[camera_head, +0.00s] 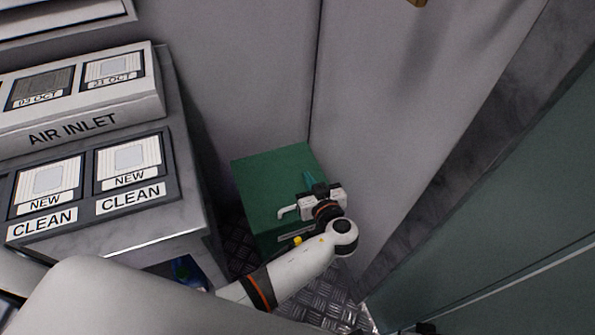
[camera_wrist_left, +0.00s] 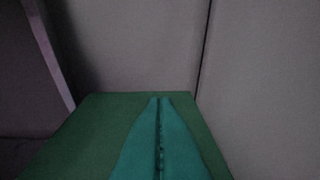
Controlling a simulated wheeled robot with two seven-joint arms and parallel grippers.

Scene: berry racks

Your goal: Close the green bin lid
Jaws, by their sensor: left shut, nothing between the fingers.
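The green bin (camera_head: 257,190) stands on the floor in the corner between two grey walls. Its green lid (camera_head: 270,172) lies flat across the top, and it also shows in the left wrist view (camera_wrist_left: 95,125). My left gripper (camera_head: 309,178) is over the right part of the lid. Its teal fingers (camera_wrist_left: 160,105) are shut together with nothing between them and point across the lid toward the back wall. I cannot tell whether the fingertips touch the lid. My gripper and arm hide the bin's right front part. My right gripper is not in view.
A grey unit marked AIR INLET (camera_head: 72,130), with panels labelled NEW and CLEAN, stands left of the bin. Grey walls (camera_head: 370,120) rise close behind and right of it. A little metal tread floor (camera_head: 325,297) shows in front.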

